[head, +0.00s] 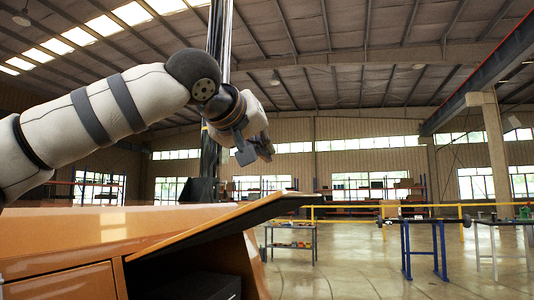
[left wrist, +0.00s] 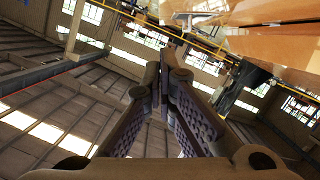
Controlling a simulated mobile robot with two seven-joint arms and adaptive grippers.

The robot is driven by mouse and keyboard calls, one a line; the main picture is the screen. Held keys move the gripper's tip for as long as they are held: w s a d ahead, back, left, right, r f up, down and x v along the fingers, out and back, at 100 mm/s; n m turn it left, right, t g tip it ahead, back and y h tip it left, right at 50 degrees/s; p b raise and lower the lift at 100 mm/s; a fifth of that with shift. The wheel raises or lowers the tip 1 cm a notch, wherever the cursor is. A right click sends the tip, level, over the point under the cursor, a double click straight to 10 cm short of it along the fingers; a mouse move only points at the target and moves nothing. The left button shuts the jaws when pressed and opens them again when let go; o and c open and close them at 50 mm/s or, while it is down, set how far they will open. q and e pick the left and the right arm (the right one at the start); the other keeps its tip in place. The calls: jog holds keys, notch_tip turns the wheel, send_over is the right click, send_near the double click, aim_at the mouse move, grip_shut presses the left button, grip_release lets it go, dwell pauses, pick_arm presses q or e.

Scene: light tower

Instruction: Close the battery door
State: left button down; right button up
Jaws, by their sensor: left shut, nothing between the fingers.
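The orange battery door (head: 225,222) is open in the head view, a flat panel raised and sloping up to the right. Below it is a dark compartment in the orange light tower body (head: 70,284), with a black box (head: 203,286) inside. My left gripper (head: 258,152) is above the door, apart from it. In the left wrist view its fingers (left wrist: 164,62) are together, with nothing between them. Orange bodywork (left wrist: 282,35) shows at the upper right there. My right gripper is in neither view.
A dark mast (head: 214,110) rises behind my left gripper. A yellow railing (head: 350,207), a small shelf table (head: 290,238) and blue trestles (head: 424,248) stand farther back. The floor (head: 340,275) right of the machine is clear.

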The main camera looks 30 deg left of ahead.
pick_arm(q)
jog(key=x, duration=0.7)
jog(key=shift+s+d+f+b, duration=0.1)
jog(key=shift+f+b, duration=0.2)
jog(key=shift+s+d+f, duration=0.1)
jog(key=shift+d+f, duration=0.15)
jog(key=shift+f, duration=0.3)
jog(key=shift+d+f, duration=0.3)
jog(key=shift+f, duration=0.25)
jog(key=shift+d+f, duration=0.25)
jog(key=shift+f, duration=0.15)
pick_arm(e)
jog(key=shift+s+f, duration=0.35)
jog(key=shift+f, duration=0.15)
